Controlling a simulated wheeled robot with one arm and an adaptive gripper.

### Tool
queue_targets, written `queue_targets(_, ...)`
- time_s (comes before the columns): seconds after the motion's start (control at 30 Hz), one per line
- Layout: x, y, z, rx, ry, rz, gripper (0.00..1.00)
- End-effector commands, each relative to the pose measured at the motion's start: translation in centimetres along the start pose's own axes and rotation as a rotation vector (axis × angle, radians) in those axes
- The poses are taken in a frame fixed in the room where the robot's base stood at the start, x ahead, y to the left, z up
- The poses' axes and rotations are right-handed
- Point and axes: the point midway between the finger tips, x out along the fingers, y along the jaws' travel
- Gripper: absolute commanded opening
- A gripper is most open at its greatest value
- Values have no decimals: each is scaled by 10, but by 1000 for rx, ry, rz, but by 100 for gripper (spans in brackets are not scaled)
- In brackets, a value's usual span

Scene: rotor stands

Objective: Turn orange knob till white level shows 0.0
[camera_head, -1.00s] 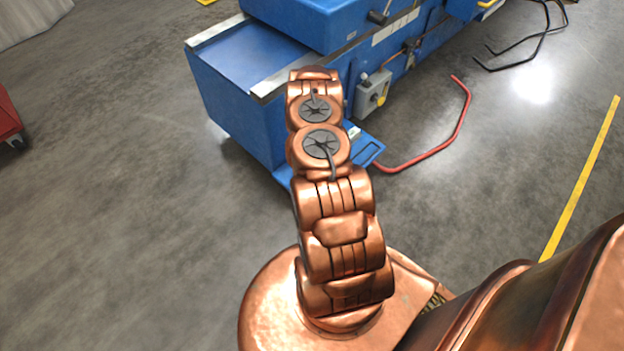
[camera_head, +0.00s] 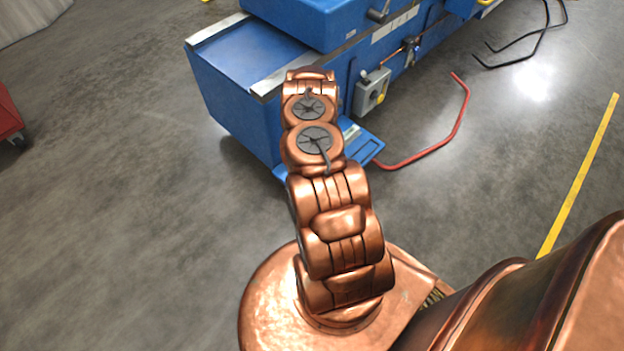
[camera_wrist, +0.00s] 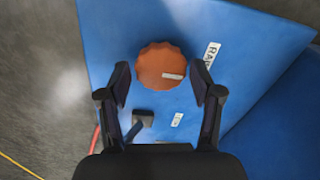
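In the wrist view an orange knob (camera_wrist: 160,64) with a scalloped rim sits on a blue panel (camera_wrist: 110,25). My gripper (camera_wrist: 161,78) is open, with one black finger on each side of the knob's lower part. I cannot tell whether either finger touches it. A white plate with black letters (camera_wrist: 211,54) is right of the knob, and a smaller white label (camera_wrist: 177,119) is below it. In the head view my arm hides the knob and gripper.
A blue machine (camera_head: 235,95) with a grey switch box (camera_head: 371,91) on its side stands ahead of me. A red bent bar (camera_head: 440,145) and black bars (camera_head: 515,55) are to its right. A red object (camera_head: 8,118) is at the left edge. The grey floor between is clear.

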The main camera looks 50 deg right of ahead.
Motion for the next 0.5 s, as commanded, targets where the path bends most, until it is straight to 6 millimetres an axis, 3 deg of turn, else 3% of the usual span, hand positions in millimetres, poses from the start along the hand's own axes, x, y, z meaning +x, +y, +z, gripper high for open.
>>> queue_targets(0.1,0,0,0,-1,0,0,78)
queue_targets(0.5,-4,-1,0,-1,0,0,78)
